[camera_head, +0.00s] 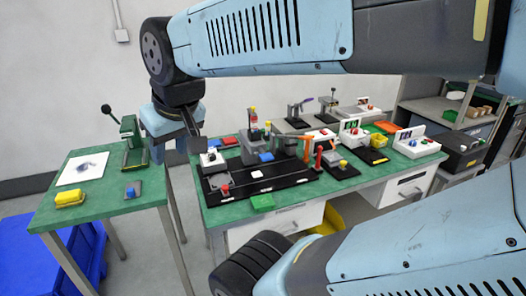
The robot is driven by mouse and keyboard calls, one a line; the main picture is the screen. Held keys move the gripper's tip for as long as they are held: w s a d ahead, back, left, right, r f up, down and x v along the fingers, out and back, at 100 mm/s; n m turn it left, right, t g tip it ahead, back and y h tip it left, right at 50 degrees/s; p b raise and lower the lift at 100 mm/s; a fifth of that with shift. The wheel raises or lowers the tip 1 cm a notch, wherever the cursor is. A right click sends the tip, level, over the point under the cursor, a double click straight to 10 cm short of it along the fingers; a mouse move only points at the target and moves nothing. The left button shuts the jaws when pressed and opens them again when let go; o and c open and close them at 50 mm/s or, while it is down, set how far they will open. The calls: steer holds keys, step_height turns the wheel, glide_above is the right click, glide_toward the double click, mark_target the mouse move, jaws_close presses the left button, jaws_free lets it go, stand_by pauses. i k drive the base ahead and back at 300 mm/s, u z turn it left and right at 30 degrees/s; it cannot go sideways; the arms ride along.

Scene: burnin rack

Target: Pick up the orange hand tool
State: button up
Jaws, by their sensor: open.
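An orange, thin-armed object (292,137) shows among the fixtures at the middle of the long green-topped bench (222,218). It may be the orange hand tool, but it is too small to tell its exact shape. My gripper (176,150) hangs at the left, between the small green table and the long bench, apart from the orange object and to its left. Its jaws are open and I see nothing held in them. An orange flat piece (386,126) also lies farther right on the bench; I cannot tell what it is.
The small green table (108,215) carries a green press (131,145), a yellow block (70,198) and a white sheet (82,169). A black fixture plate (262,180) fills the bench front. A blue bin (30,262) stands at lower left. Shelving stands at right.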

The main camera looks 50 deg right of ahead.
mark_target(306, 159)
steer(key=z, duration=0.1)
steer(key=i, duration=0.15)
steer(key=u, duration=1.5)
steer(key=k, duration=2.45)
steer(key=z, duration=1.6)
steer(key=i, duration=0.85)
steer(key=z, duration=0.15)
